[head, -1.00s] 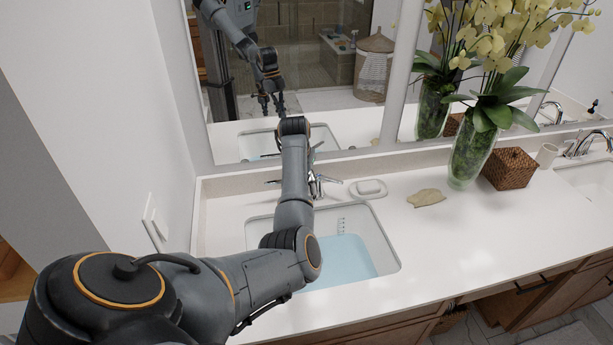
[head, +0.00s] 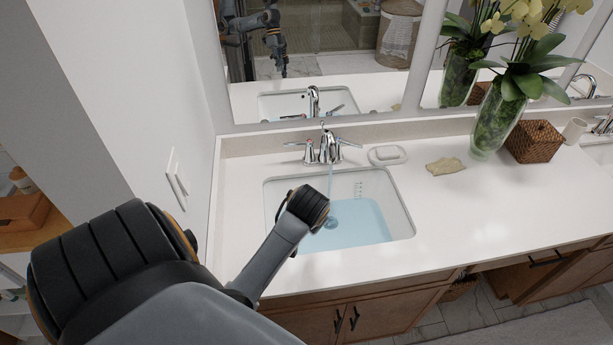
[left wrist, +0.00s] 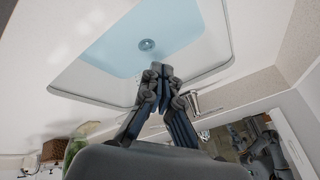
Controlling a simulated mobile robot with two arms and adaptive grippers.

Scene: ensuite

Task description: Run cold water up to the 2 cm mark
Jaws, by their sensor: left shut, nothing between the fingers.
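The chrome faucet (head: 328,148) stands behind the sink, with a lever handle on each side. A thin stream of water (head: 330,180) falls from its spout into the white sink basin (head: 395,203). Light blue water (head: 362,222) covers the basin floor and the drain. A dark scale (head: 358,188) is on the basin's back wall above the water; its numbers are too small to read. My left gripper (left wrist: 155,72) is shut and empty in the left wrist view, near the sink's rim; the head view hides its fingers behind my arm. My right gripper is out of view.
A soap dish (head: 388,155) and a beige cloth (head: 445,166) lie right of the faucet. A glass vase with orchids (head: 497,120) and a wicker box (head: 534,142) stand farther right. A mirror (head: 330,60) rises behind; a wall closes the left side.

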